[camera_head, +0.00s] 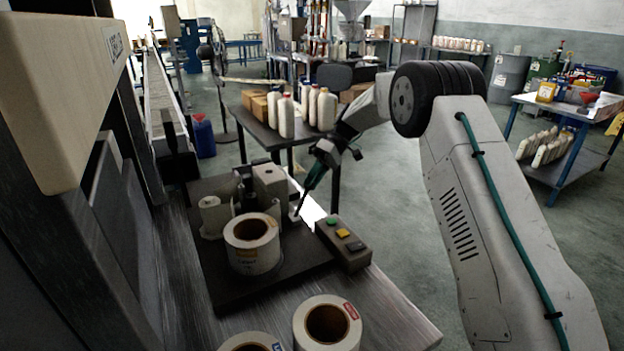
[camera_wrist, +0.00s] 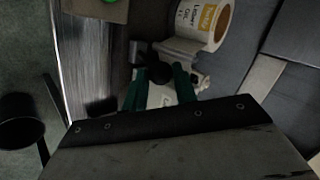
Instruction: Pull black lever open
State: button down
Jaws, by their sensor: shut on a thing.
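The black lever's dark rounded end (camera_wrist: 158,73) shows in the wrist view between the two teal fingers of my gripper (camera_wrist: 160,84). My gripper is shut on it. In the head view my gripper (camera_head: 299,211) reaches down to the right side of the labelling machine, beside a small white part. The lever itself is too small and dark to make out there. The lower part of the lever is hidden by the fingers and wrist.
A label roll (camera_head: 252,243) stands on the machine's dark plate, left of my gripper. A control box (camera_head: 343,245) with coloured buttons sits close on the right. More rolls (camera_head: 327,324) lie in front. Behind is a table with white bottles (camera_head: 287,117).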

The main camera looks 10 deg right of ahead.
jog(key=shift+d+f, duration=0.45)
jog(key=shift+f, duration=0.15)
jog(key=c, duration=1.4)
grip_release()
jog(key=shift+o, duration=1.3)
jog(key=shift+w+d+f, duration=0.1)
jog(key=shift+d+f, duration=0.05)
jog(key=shift+d, duration=0.05)
jog(key=shift+a+r, duration=0.25)
jog(key=shift+a+r, duration=0.1)
jog(key=shift+a, duration=0.05)
jog(key=v, duration=0.7)
jog(key=shift+w+d+r, duration=0.2)
jog(key=shift+d+r, duration=0.05)
